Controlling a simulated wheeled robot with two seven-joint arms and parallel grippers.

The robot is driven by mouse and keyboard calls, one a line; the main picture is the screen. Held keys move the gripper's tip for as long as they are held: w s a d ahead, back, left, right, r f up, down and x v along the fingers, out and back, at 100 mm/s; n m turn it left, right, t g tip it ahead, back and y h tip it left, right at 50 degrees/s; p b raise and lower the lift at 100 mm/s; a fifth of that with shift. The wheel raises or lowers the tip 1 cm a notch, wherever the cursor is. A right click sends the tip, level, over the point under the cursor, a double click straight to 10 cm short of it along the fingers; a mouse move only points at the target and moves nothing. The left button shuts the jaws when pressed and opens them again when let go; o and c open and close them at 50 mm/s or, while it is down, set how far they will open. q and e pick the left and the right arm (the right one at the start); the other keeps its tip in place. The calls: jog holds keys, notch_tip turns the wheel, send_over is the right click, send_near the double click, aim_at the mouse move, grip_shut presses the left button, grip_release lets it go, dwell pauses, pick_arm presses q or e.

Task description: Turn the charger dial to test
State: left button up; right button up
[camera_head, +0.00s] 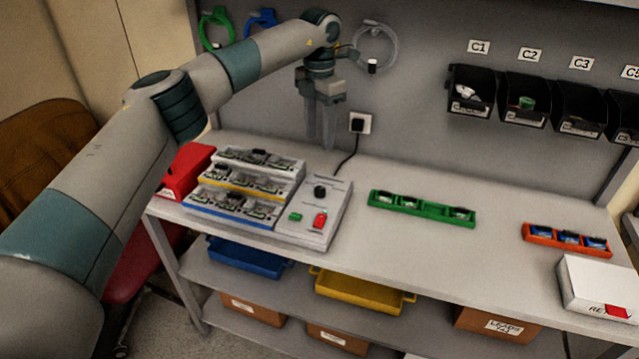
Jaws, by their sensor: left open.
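The charger (311,234) is a light grey unit on the left half of the bench. Its control panel carries a black round dial (320,191), a green button (295,216) and a red switch (320,219). The dial's setting is too small to read. Stepped rows of devices (246,184) stand left of the panel. My left gripper (321,140) points down, open and empty, above and behind the dial, near the back wall. It is apart from the dial. My right gripper is not in view.
A wall socket (360,123) with a black plug and cable is right of my left gripper. A green tray (422,207) and an orange tray (567,240) lie to the right, with a white box (597,287). Black bins (527,99) hang on the wall. A red box (187,171) is left.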

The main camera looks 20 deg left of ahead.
aim_at(320, 189)
pick_arm(q)
notch_tip(320, 189, down, 15)
jog(key=p, duration=0.5)
jog(key=shift+r+p, duration=0.2)
jog(key=shift+p, duration=0.15)
jog(key=shift+f, duration=0.8)
jog(key=c, duration=1)
